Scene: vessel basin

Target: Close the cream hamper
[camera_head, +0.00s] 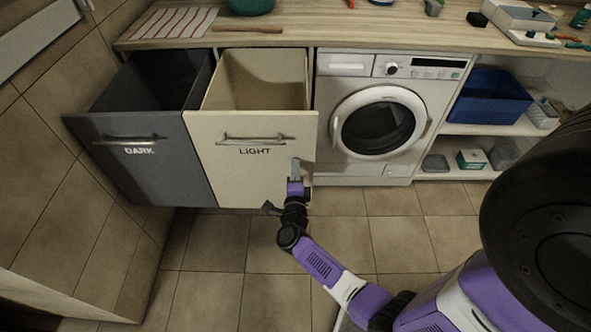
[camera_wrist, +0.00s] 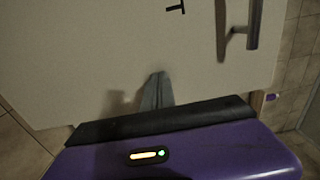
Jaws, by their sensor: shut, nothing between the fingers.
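The cream hamper (camera_head: 208,165), marked LIGHT, is a pull-out drawer standing well open under the counter, with its hollow inside visible. Its metal bar handle (camera_head: 253,140) runs across the upper front. My gripper (camera_head: 296,165) is shut and empty in front of the right part of the cream front, below and right of the handle. In the wrist view the shut fingers (camera_wrist: 158,88) point at the cream front (camera_wrist: 90,60), and the handle (camera_wrist: 254,22) is at the upper right. I cannot tell whether the fingertips touch the front.
The dark grey hamper (camera_head: 140,175), marked DARK, also stands open on the left. A white washing machine (camera_head: 345,150) is to the right of the cream hamper. Shelves with a blue basket (camera_head: 490,97) are further right. The tiled floor (camera_head: 275,285) in front is clear.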

